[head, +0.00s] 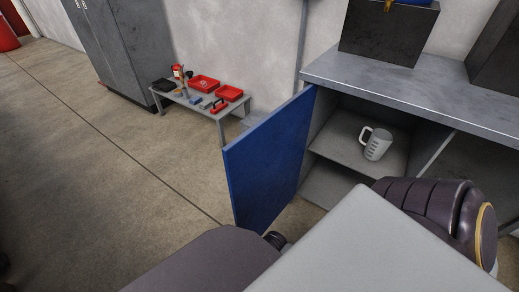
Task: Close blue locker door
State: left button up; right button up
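The blue locker door (268,163) stands wide open, swung out from the left side of a grey cabinet (420,88). Its hinged edge is at the cabinet's left front. The open compartment shows a shelf (338,146) with a white measuring cup (376,143) on it, inside the cabinet. My dark arm links show at the bottom and lower right. A small dark part shows by the lower edge of the door, and I cannot tell what it is. No fingertips of either gripper show. Whether an arm touches the door is hidden.
A low grey table (215,112) with red trays (205,83) and tools stands left of the door. A dark locker (121,45) stands behind it. A black box (388,32) sits on the cabinet top. The floor at left is clear.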

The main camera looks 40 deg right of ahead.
aim_at(263, 164)
jog(key=i+j, duration=0.35)
jog(key=i, duration=0.2)
jog(key=i+j, duration=0.4)
jog(key=i, duration=0.15)
jog(key=i+j+z, duration=0.1)
jog(key=z, duration=0.25)
jog(key=i+z, duration=0.1)
jog(key=z, duration=0.35)
jog(key=i+j+z, duration=0.1)
jog(key=z, duration=0.35)
jog(key=i+j+z, duration=0.1)
jog(key=z, duration=0.35)
jog(key=j+z, duration=0.15)
jog(key=z, duration=0.3)
jog(key=i+j+z, duration=0.1)
jog(key=z, duration=0.3)
jog(key=j+z, duration=0.25)
jog(key=z, duration=0.2)
jog(key=j+z, duration=0.15)
jog(key=z, duration=0.3)
